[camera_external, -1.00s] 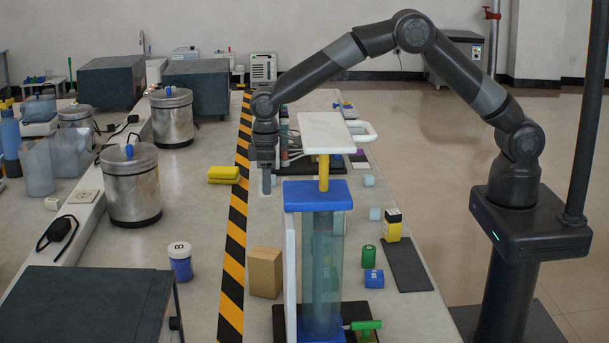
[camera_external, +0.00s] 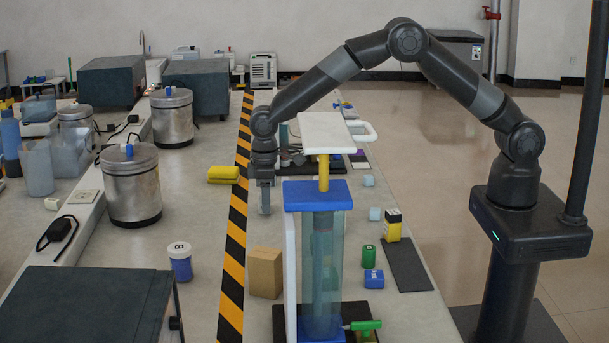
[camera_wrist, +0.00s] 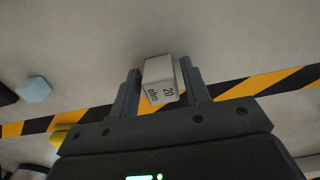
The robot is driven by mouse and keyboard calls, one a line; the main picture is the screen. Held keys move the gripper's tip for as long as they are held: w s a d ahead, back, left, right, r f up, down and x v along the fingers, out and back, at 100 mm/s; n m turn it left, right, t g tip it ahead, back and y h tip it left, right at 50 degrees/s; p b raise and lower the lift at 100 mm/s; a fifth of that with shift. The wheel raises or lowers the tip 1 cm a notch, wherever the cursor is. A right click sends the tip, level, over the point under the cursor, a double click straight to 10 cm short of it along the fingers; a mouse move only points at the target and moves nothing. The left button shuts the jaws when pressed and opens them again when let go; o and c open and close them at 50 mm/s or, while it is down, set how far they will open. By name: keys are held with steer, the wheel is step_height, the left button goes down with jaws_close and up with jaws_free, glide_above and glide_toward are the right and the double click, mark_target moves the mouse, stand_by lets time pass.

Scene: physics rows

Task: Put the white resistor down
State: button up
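The white resistor (camera_wrist: 161,80) is a small pale block marked "20 ohm". In the external view my gripper points straight down, low over the grey bench (camera_external: 215,215), just right of the striped tape. The resistor cannot be made out there. Whether it touches the bench is unclear.
A tall apparatus with a blue top (camera_external: 317,195) and white plate (camera_external: 325,133) stands close on the right. A yellow block (camera_external: 223,174) lies left of the tape (camera_external: 236,215). A brown box (camera_external: 265,272) stands nearer the camera. A pale blue block (camera_wrist: 34,89) shows in the wrist view.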

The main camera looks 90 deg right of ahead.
steer(key=shift+o, duration=0.5)
steer(key=shift+r, duration=0.1)
step_height(320, 180, up, 11)
steer(key=s+r+t, duration=0.1)
steer(key=s+r, duration=0.8)
steer(key=r, duration=0.4)
steer(key=s+r+t, duration=0.2)
steer(key=s+r, duration=0.4)
steer(key=s, duration=0.5)
steer(key=s+a+f+t, duration=0.1)
steer(key=s+f+t, duration=0.1)
steer(key=s, duration=2.2)
steer(key=shift+a+t, duration=0.25)
steer(key=shift+t, duration=0.05)
